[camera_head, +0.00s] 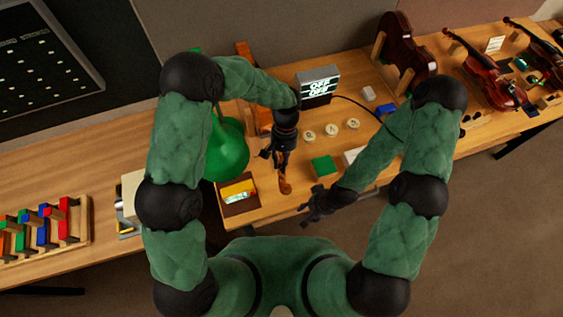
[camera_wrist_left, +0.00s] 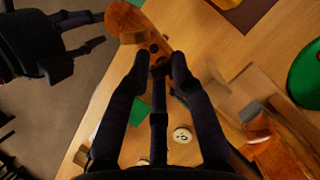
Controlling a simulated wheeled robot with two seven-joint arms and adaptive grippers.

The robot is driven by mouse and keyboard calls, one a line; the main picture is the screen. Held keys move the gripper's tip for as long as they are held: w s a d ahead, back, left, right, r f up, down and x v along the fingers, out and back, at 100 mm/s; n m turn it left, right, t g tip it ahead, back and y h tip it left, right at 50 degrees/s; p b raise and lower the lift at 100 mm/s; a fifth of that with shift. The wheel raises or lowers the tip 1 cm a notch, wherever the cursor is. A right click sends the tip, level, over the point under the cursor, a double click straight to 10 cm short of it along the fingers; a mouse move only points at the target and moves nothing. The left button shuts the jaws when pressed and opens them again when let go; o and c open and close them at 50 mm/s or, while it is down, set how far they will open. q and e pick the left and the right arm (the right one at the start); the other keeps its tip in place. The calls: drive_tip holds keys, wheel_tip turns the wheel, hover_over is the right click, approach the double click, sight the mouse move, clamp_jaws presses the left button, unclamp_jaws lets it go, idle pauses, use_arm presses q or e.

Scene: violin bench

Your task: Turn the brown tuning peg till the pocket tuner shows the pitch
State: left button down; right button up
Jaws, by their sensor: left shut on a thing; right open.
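A brown violin scroll and pegbox (camera_wrist_left: 128,22) lies under my left gripper; its end also shows in the head view (camera_head: 285,187). My left gripper (camera_wrist_left: 165,62) is shut at the pegbox, on what appears to be the brown tuning peg; the fingertips mostly hide the peg. In the head view my left gripper (camera_head: 281,157) is just above the scroll. A grey box with a lit display (camera_head: 318,86), apparently the pocket tuner, stands behind; its text seems to read "OFF" on two lines. My right gripper (camera_head: 311,207) is open and empty, to the right of the scroll near the front edge.
A green rounded object (camera_head: 228,150) and a brown tray (camera_head: 240,207) with a yellow item are left of the scroll. A green block (camera_head: 323,166) and round marked discs (camera_head: 331,130) lie to the right. Violins (camera_head: 483,72) lie at the far right.

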use_arm(q)
drive_tip(key=shift+s+m, duration=0.1)
drive_tip(key=shift+m, duration=0.2)
drive_tip(key=c, duration=1.1)
unclamp_jaws()
drive_tip(key=shift+v, duration=4.05)
drive_tip(key=shift+d, duration=0.2)
